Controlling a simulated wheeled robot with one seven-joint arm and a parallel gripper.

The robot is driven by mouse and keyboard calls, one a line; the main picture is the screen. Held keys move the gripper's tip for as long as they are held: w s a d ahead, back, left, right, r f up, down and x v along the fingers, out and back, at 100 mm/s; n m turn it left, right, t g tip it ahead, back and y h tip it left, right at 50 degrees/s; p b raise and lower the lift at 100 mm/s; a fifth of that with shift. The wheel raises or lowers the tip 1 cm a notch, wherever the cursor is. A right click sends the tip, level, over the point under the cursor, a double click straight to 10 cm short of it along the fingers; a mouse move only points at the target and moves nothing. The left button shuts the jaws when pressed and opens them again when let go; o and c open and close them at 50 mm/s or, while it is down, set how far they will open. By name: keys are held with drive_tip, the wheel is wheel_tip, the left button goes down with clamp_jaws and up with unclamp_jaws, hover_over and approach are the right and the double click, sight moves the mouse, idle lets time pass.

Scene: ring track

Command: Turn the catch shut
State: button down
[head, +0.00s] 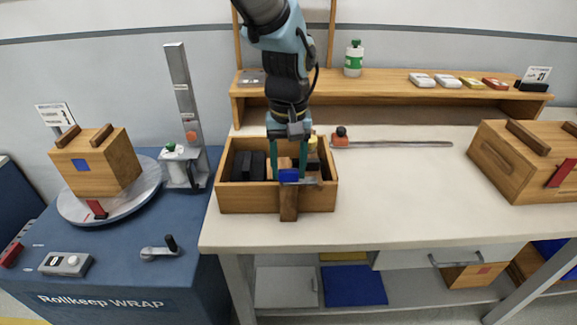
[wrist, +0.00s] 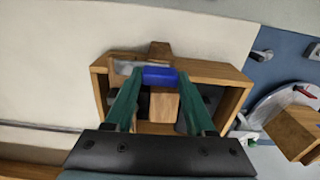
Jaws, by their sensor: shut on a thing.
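An open wooden box (head: 232,198) stands on the pale bench; it also shows in the wrist view (wrist: 222,73). A blue piece (head: 288,176) sits at its front wall, seen in the wrist view too (wrist: 160,76). A grey metal strip (wrist: 126,67) lies beside it, and a brown wooden strip (head: 289,204) is below it on the front. These look like parts of the catch; how they join is hidden. My gripper (head: 288,172) reaches down over the box, its green fingers closed on the blue piece from both sides.
Dark items and a wooden block (wrist: 164,105) lie inside the box. A rod with an orange end (head: 395,143) lies behind it to the right. Another wooden box (head: 500,168) stands far right. A blue wrapping machine (head: 120,285) stands left. The bench between the boxes is clear.

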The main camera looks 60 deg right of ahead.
sight(288, 170)
drive_tip(key=shift+c, duration=1.2)
unclamp_jaws()
wheel_tip(288, 170, up, 11)
drive_tip(key=b, duration=0.2)
drive_tip(key=shift+b, duration=0.3)
drive_tip(key=shift+f, duration=0.1)
